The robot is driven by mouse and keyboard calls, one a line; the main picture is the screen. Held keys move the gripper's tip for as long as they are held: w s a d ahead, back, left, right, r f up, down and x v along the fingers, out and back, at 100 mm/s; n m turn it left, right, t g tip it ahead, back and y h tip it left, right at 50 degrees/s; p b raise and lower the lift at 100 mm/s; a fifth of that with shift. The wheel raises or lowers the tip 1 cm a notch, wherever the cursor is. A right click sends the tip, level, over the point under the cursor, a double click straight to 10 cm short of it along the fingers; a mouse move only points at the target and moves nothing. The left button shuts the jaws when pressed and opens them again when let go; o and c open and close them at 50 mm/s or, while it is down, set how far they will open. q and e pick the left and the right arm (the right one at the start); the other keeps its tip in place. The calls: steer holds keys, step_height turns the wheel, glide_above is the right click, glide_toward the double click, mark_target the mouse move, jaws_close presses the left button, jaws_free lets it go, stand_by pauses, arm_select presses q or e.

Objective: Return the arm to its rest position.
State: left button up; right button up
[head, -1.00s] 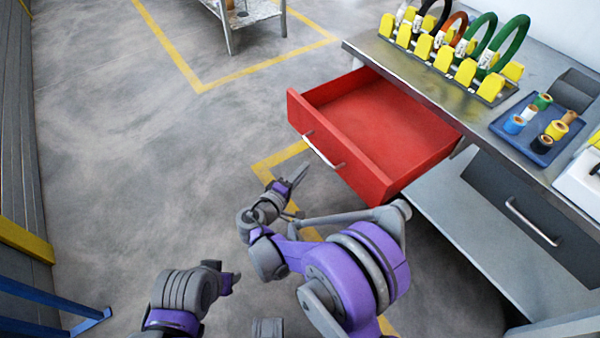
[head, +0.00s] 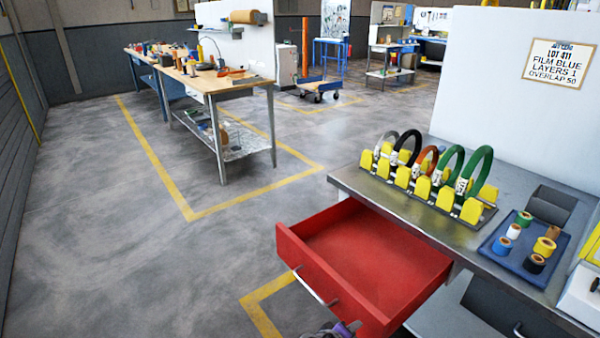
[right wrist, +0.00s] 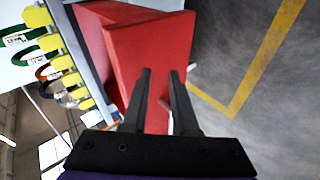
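My right gripper (right wrist: 160,74) shows in the right wrist view with its two dark fingers apart and nothing between them. The open red drawer (right wrist: 150,45) lies beyond the fingers in that view; contact is not evident. In the head view only a small grey and purple part of an arm of mine shows at the bottom edge, just below the red drawer (head: 370,262). The drawer is pulled out and its visible floor is bare. My left gripper is outside both current views.
The workbench (head: 400,205) carries a rack (head: 445,200) of several coils and a blue tray (head: 510,262) with tape rolls. A sign (head: 558,77) on the panel reads film blue. Another bench (head: 205,82) stands at the back left. The floor (head: 120,250) left of the drawer is clear.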

steer(key=s+d+m+g+y, duration=0.2)
steer(key=s+d+m+y, duration=0.15)
steer(key=s, duration=0.85)
steer(key=s+d+m+g+y, duration=0.2)
steer(key=s+m+y, duration=0.15)
steer(key=s, duration=0.75)
arm_select(q)
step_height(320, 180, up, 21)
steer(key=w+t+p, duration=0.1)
steer(key=p, duration=1.7)
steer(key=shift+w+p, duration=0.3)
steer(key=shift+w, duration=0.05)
arm_select(e)
step_height(320, 180, up, 21)
steer(key=w+t, duration=0.1)
steer(key=shift+a, duration=0.2)
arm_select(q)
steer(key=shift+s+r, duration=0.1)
arm_select(e)
steer(key=shift+s+r, duration=0.1)
